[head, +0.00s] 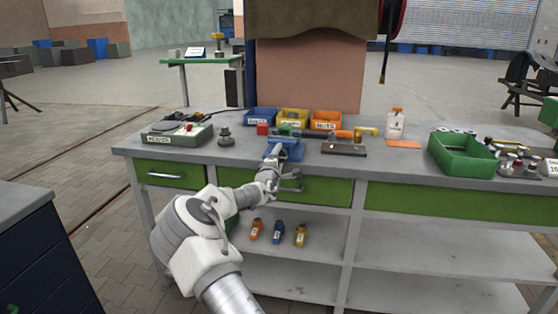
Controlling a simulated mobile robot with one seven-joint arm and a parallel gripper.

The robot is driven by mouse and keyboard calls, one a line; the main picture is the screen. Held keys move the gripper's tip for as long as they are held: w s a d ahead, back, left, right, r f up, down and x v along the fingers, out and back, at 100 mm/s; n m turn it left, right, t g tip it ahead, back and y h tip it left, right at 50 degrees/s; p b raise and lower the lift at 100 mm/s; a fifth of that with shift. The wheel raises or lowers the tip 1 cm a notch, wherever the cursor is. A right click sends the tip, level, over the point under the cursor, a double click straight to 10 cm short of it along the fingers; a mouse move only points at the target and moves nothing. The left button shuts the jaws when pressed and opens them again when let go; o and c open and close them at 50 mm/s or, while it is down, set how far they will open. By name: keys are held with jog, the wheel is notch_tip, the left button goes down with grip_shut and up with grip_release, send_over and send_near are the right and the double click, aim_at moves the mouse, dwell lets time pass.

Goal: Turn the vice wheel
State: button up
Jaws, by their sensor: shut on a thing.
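The blue vice (289,148) stands near the front edge of the grey workbench (385,170). My arm reaches up from the bottom of the head view to the vice. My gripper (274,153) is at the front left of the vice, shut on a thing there. The vice wheel is not clear to see; my gripper and wrist cover that part of the vice, so the held thing looks to be the wheel, at small size.
A green crate (462,155) is at the right. Small bottles (278,232) stand on the shelf below.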

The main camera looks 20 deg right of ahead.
jog(key=n+b, duration=0.3)
jog(key=n, duration=0.3)
jog(key=shift+f, duration=0.15)
jog(key=n+b, duration=0.3)
jog(key=n, duration=0.3)
jog(key=shift+n, duration=0.4)
jog(key=n+b, duration=0.1)
jog(key=n, duration=0.5)
jog(key=shift+a+b, duration=0.1)
jog(key=shift+b, duration=0.25)
jog(key=n+b, duration=0.1)
jog(key=n, duration=0.5)
jog(key=shift+r, duration=0.2)
jog(key=shift+n, duration=0.4)
jog(key=o, duration=1.4)
jog(key=shift+a, duration=0.1)
